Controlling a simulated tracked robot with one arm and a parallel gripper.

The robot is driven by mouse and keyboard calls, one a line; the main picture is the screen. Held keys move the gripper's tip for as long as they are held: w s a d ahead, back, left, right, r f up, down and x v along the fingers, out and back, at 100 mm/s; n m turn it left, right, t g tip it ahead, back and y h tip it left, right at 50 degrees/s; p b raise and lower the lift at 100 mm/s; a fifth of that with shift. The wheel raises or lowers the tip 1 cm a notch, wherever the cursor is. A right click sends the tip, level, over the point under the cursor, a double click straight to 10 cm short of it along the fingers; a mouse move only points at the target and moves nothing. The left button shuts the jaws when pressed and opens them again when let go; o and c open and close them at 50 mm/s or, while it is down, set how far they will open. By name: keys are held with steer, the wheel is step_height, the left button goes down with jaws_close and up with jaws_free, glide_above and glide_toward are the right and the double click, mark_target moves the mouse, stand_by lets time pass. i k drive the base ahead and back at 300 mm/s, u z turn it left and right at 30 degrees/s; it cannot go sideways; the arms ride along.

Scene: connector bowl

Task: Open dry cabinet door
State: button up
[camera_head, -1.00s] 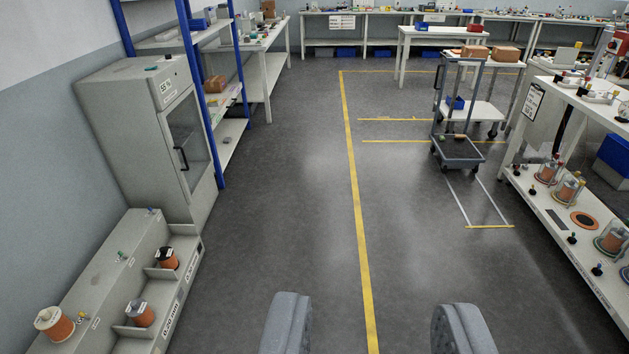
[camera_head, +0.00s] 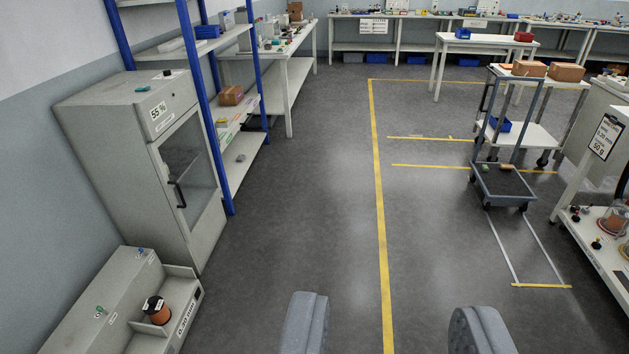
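The dry cabinet (camera_head: 120,140) is a grey box standing against the left wall, with a "55 %" label near its top. Its door (camera_head: 187,165) has a glass pane and faces right, toward the aisle. The door looks shut. A dark upright handle (camera_head: 178,194) sits on the door's near side. My gripper (camera_head: 403,330) shows as two grey fingers at the bottom edge, spread wide apart with only floor between them. It is open and empty, well to the right of the cabinet and nearer to me.
A low grey bench with an orange spool (camera_head: 157,311) stands before the cabinet. A blue-posted shelf (camera_head: 228,190) stands just beyond it. A cart (camera_head: 500,187) and a white table (camera_head: 600,255) are at right. The floor (camera_head: 290,220) between is clear.

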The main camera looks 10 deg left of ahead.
mark_target(152, 147)
steer(key=u, duration=0.25)
steer(key=i, duration=1.3)
steer(key=u, duration=0.9)
steer(key=i, duration=1.5)
steer(key=u, duration=0.6)
